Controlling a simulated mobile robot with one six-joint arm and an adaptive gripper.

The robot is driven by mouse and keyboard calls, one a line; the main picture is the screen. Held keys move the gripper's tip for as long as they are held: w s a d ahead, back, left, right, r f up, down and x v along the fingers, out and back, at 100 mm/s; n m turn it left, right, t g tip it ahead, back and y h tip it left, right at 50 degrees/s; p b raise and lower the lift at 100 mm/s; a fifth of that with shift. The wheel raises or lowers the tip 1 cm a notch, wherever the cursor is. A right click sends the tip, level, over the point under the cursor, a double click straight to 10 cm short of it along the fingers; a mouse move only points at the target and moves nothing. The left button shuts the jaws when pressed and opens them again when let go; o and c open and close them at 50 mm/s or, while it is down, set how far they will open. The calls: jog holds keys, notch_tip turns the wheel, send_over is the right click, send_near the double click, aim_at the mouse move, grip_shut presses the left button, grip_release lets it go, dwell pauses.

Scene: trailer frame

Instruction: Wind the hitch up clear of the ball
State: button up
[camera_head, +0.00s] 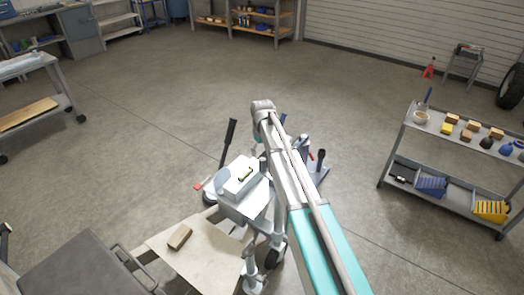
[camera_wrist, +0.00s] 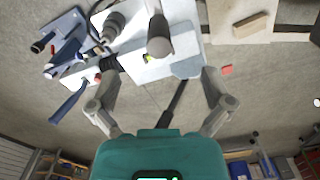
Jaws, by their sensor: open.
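The trailer's front end, a pale metal assembly (camera_head: 240,188) with a white top, stands in the middle of the head view. A black-gripped lever (camera_head: 231,132) rises at its far left side. In the wrist view a long black bar (camera_wrist: 176,104) shows between the fingers, apart from both. My gripper (camera_wrist: 162,75) is open and empty, over the white-topped assembly (camera_wrist: 185,48) with its upright grey cylinder (camera_wrist: 158,37). In the head view my arm covers much of the gripper. I cannot make out the ball or whether the hitch touches it.
A blue stand (camera_wrist: 66,42) with black-ended handles is close beside the assembly. A wooden block (camera_head: 180,237) lies on the pale board (camera_head: 203,258) in front. A shelf cart (camera_head: 408,128) with small items stands at the right.

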aim_at(262, 159)
jog(key=shift+f+b, duration=3.15)
jog(key=shift+f, duration=0.35)
jog(key=shift+w+r, duration=0.1)
jog(key=shift+r, duration=0.05)
jog(key=shift+c, duration=0.6)
grip_shut()
